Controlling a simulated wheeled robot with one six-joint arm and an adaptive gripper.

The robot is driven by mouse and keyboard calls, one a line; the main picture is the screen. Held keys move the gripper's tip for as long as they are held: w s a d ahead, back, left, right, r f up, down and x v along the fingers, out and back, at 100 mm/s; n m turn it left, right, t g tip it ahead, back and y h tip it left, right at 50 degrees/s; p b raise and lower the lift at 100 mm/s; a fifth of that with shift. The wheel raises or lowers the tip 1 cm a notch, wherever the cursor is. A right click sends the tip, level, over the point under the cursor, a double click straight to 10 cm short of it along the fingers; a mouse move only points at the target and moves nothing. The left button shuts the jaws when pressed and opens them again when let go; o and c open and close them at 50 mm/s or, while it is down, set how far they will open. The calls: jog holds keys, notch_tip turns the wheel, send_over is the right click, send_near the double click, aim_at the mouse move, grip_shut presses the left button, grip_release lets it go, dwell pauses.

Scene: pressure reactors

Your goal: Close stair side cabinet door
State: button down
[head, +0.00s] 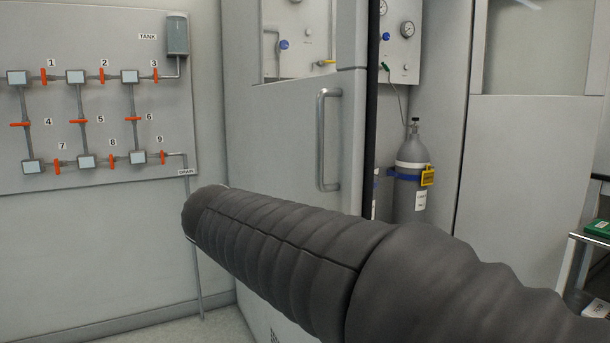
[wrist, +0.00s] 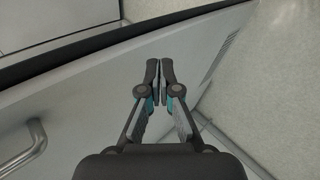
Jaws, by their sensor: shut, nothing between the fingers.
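A grey cabinet door (head: 275,130) with a window at its top and a vertical metal handle (head: 322,138) stands ajar in the head view. Its dark-edged free side leaves a gap to the cabinet interior. In the wrist view the same door's pale panel (wrist: 85,115) lies behind my gripper, with the handle (wrist: 22,148) at the lower left. My gripper (wrist: 160,68) has its fingertips together and empty, in front of the panel; I cannot tell whether they touch it. In the head view my dark sleeved arm crosses the lower door and the gripper is hidden.
A grey gas cylinder (head: 411,172) and a gauge panel (head: 401,40) show in the gap. Another grey panel with a window (head: 525,165) stands at the right, near a cart (head: 582,245). A valve board (head: 100,95) hangs on the left wall. Bare floor (wrist: 275,85) shows beside the door.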

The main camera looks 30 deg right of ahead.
jog(key=w+a+r+h, duration=0.2)
jog(key=w+r+h, duration=0.3)
jog(key=w+r, duration=0.35)
jog(key=m+g+h, duration=0.2)
jog(key=m+h, duration=0.1)
jog(key=h, duration=0.1)
send_near(331, 171)
jog(key=d, duration=0.6)
jog(key=shift+d, duration=0.6)
jog(key=shift+d, duration=0.1)
